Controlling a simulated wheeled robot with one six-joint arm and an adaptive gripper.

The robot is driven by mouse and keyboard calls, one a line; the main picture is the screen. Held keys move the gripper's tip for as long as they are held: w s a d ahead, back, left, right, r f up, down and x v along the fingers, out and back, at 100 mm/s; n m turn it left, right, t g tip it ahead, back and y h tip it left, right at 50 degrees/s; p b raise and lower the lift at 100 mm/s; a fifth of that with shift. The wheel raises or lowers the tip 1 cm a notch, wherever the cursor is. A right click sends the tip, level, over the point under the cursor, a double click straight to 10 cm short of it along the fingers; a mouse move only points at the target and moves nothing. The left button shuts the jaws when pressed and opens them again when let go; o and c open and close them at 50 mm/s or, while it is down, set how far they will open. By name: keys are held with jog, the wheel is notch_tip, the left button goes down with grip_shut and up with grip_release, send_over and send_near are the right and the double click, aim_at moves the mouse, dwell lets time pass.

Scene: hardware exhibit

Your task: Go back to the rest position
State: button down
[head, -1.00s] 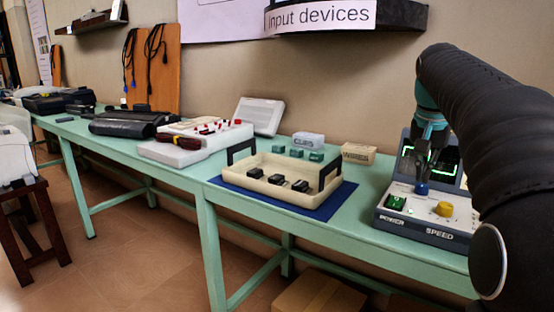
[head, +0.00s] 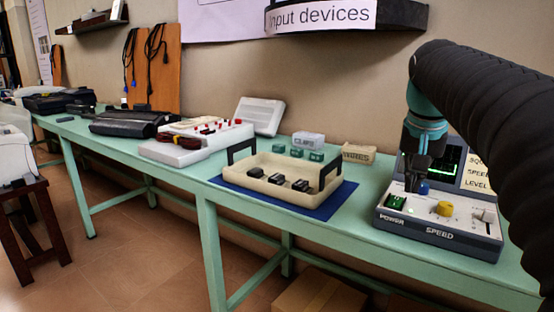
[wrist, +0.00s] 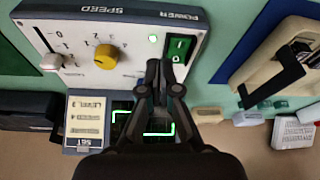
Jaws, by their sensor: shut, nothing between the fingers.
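My gripper (head: 417,180) is shut and empty, pointing down over the left part of the control box (head: 430,231) at the right of the table. It also shows in the wrist view (wrist: 156,68), its tips close to the green power switch (wrist: 179,47). In the head view the switch (head: 396,202) lies just left of and below the fingers. Whether the fingertips touch the panel I cannot tell.
A cream tray (head: 262,183) with black blocks stands on a blue mat (head: 305,210) left of the box. A label block (head: 358,154) and several green blocks (head: 297,153) lie behind it. The wall rises close behind the table (head: 206,180). Air above the tray is free.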

jog(key=s+a+f+n, duration=0.1)
jog(key=s+a+f, duration=0.2)
jog(key=s+f, duration=0.3)
jog(key=s+a+f+n+t+y, duration=0.1)
jog(key=s+a+f+n, duration=0.1)
jog(key=s+a+f, duration=0.2)
jog(key=s+a+f+n+t, duration=0.1)
jog(key=s+a+f+n, duration=0.1)
jog(key=s+f, duration=0.8)
jog(key=shift+s+a, duration=0.15)
jog(key=shift+a, duration=0.65)
